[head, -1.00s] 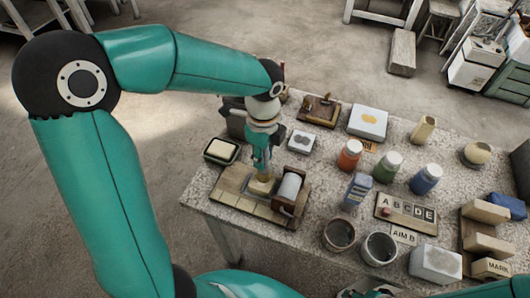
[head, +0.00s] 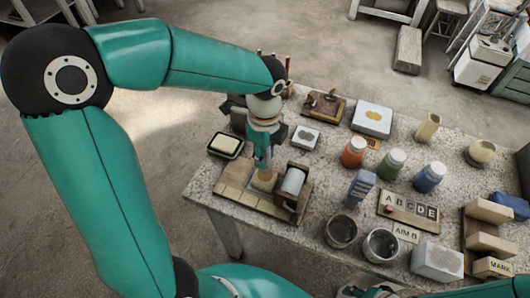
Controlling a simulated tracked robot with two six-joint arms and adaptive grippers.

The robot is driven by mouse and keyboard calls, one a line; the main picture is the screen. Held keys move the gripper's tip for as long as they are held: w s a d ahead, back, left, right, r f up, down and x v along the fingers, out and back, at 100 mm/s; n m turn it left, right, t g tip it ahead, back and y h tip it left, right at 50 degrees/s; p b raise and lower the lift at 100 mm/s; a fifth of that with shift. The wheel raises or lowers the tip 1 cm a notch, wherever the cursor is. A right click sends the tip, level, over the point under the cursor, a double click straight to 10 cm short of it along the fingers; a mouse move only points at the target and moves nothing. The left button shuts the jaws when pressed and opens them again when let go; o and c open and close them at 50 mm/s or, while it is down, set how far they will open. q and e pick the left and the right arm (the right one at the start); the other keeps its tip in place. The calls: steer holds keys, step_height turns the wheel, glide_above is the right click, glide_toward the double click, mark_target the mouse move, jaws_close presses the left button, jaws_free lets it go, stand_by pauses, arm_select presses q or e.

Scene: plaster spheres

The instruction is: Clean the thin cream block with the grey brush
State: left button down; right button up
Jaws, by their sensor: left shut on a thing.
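My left gripper (head: 263,160) points down over the wooden tray (head: 234,199) at the table's left end. It is shut on a small tan piece (head: 264,181), which is low over the tray, beside the pale roller (head: 293,181). I cannot tell whether this piece belongs to the grey brush; no grey bristles show. Flat cream pieces line the tray, and a cream block (head: 226,143) sits in a dark dish behind it. I cannot tell which one is the thin cream block. My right gripper (head: 372,291) shows only partly at the bottom edge, its jaws unclear.
Red (head: 353,152), green (head: 389,165) and blue (head: 430,177) jars stand mid-table. A letter board (head: 408,211) and several cream blocks lie to the right. Bare tabletop shows between them.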

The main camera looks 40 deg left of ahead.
arm_select(q)
steer(key=shift+f+b, duration=0.3)
steer(key=shift+f, duration=0.2)
steer(key=shift+s, duration=0.1)
steer(key=shift+s+d+r, duration=0.1)
steer(key=shift+s+d, duration=0.05)
steer(key=shift+s, duration=0.35)
steer(key=shift+s+d, duration=0.15)
steer(key=shift+s, duration=0.45)
steer(key=shift+w, duration=0.1)
steer(key=shift+w+a+p, duration=0.2)
steer(key=shift+w+p, duration=0.05)
steer(key=shift+w, duration=0.55)
steer(key=shift+w+a+p, duration=0.2)
steer(key=shift+w, duration=0.6)
steer(key=shift+w+a, duration=0.2)
steer(key=shift+w, duration=0.5)
steer(key=shift+s, duration=0.15)
